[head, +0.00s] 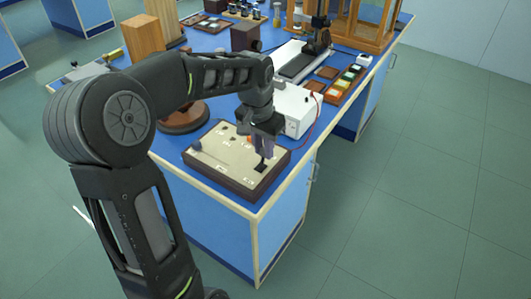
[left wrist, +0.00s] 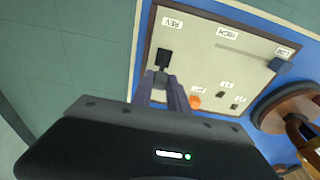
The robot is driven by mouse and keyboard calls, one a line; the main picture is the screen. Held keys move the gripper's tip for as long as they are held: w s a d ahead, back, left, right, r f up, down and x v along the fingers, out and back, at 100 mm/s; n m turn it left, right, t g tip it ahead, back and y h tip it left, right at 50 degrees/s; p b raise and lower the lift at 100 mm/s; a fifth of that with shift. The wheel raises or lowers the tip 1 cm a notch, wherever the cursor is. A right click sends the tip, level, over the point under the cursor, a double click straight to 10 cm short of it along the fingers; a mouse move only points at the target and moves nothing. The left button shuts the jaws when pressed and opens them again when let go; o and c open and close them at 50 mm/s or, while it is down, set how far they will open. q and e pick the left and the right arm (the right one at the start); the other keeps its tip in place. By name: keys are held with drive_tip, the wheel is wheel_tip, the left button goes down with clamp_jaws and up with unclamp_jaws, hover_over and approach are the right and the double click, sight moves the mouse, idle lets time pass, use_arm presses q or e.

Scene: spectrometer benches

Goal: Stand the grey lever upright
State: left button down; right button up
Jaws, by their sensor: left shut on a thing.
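A control box (head: 227,170) with a beige panel and dark sides sits at the near corner of the blue bench. The grey lever (left wrist: 161,77) rises from a black base plate (left wrist: 164,58) beside the REV label in the left wrist view; the plate also shows in the head view (head: 261,166). My left gripper (head: 265,148) is over the right part of the panel, its fingers (left wrist: 161,88) shut on the lever. The fingers hide much of the lever, so I cannot tell its exact tilt. My right gripper is not in view.
The panel carries an orange knob (left wrist: 195,102), small dark switches (left wrist: 220,107) and a slot with a blue knob (left wrist: 281,65). A white instrument (head: 298,112) stands behind the box. A round wooden base (left wrist: 285,106) is beside it. The floor right of the bench is clear.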

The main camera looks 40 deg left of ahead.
use_arm(q)
drive_tip(key=s+t+b, duration=0.1)
drive_tip(key=b, duration=0.2)
drive_tip(key=s+t+b, duration=0.1)
drive_tip(key=t+b, duration=0.1)
drive_tip(key=b, duration=0.1)
drive_tip(key=shift+f, duration=0.3)
drive_tip(key=shift+s+r+t+b, duration=0.25)
drive_tip(key=shift+t+b, duration=0.25)
drive_tip(key=shift+b, duration=0.25)
drive_tip(key=shift+r, duration=0.15)
drive_tip(key=shift+w, duration=0.1)
drive_tip(key=c, duration=1.3)
unclamp_jaws()
drive_tip(key=v, duration=0.7)
drive_tip(key=shift+s+r+p, duration=0.2)
drive_tip(key=shift+r+p, duration=0.15)
drive_tip(key=shift+p, duration=0.05)
